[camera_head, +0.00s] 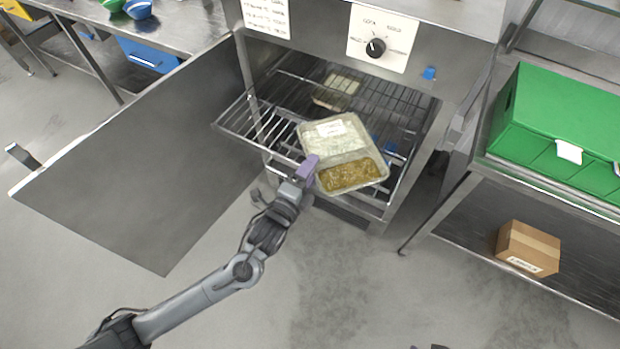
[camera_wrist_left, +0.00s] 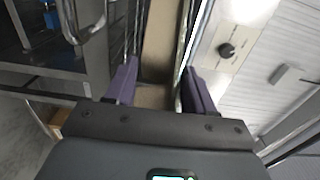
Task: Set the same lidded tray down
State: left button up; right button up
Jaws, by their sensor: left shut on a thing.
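The lidded tray (camera_head: 340,150) has a clear lid with a white label and shows pale food at the back and a golden-brown portion at the front. My left gripper (camera_head: 309,170) is shut on its left front edge, and the tray is tilted in the head view over the front of a pulled-out wire rack (camera_head: 270,121). I cannot tell whether the tray touches the rack. In the left wrist view, the purple fingers (camera_wrist_left: 156,85) sit either side of a tan-grey surface. A second lidded tray (camera_head: 336,92) sits farther back on the rack. My right gripper is not in view.
The steel cabinet's door (camera_head: 150,150) stands open at left. A control dial (camera_head: 376,47) is above the opening. At right, a green box (camera_head: 560,130) stands on a steel table, with a cardboard box (camera_head: 528,249) on its lower shelf. Bare rack shows left of the held tray.

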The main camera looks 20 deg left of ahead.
pick_arm(q)
jog(key=shift+f+b, duration=0.45)
jog(key=shift+f, duration=1.25)
jog(key=shift+f, duration=0.1)
jog(key=o, duration=1)
jog(key=shift+f, duration=0.1)
jog(key=shift+o, duration=0.2)
